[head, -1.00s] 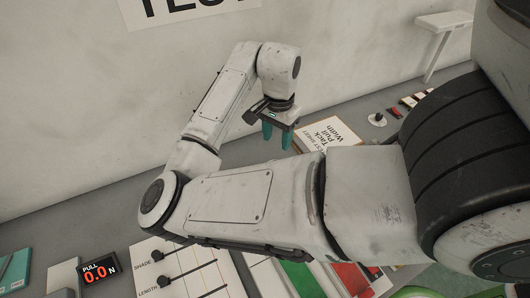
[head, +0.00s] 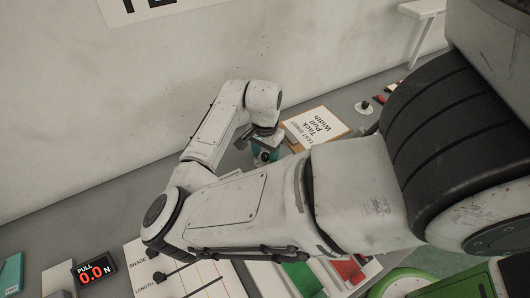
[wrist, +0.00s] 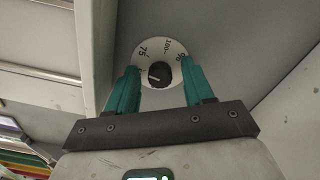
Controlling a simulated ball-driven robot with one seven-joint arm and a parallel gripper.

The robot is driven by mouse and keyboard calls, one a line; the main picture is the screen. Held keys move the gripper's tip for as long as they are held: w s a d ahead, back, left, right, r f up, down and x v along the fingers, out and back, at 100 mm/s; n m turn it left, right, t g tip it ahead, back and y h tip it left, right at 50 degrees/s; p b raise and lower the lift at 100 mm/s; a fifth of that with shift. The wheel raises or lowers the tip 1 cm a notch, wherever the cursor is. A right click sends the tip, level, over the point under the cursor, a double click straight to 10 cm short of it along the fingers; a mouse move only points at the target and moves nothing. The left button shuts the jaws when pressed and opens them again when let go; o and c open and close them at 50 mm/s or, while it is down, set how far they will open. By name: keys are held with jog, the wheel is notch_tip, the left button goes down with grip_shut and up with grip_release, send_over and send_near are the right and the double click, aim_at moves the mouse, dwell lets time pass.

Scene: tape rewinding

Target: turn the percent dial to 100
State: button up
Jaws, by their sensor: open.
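In the wrist view the percent dial is a round white plate (wrist: 173,50) with a black knob (wrist: 159,73). The printed marks 75, 100 and % show on its upper part; its lower edge is partly hidden. A pale line on the knob points left, below the 75. My gripper (wrist: 160,68) is open, one teal finger on each side of the knob. I cannot tell whether they touch it. In the head view my gripper (head: 265,153) is low over the bench, left of the test sheet, and mostly hides what is beneath it.
A board with a paper reading TEST SHEET (head: 318,125) lies right of my gripper. Another white disc with a dark knob (head: 363,107) stands farther right. In front are a PULL readout (head: 95,271) showing 0.0 N and a slider panel (head: 190,280). A wall stands behind the bench.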

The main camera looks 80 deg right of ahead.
grip_shut()
dwell(0.3)
jog(key=shift+m, duration=0.3)
jog(key=m, duration=0.3)
jog(key=shift+b, duration=0.4)
jog(key=m+b, duration=0.1)
jog(key=m, duration=0.3)
jog(key=m+b, duration=0.1)
jog(key=m, duration=0.3)
jog(key=shift+w+m+b, duration=0.1)
jog(key=shift+m+b, duration=0.2)
jog(key=shift+d+m+b, duration=0.1)
jog(key=shift+m+b, duration=0.6)
jog(key=shift+m, duration=1.2)
jog(key=shift+r, duration=0.1)
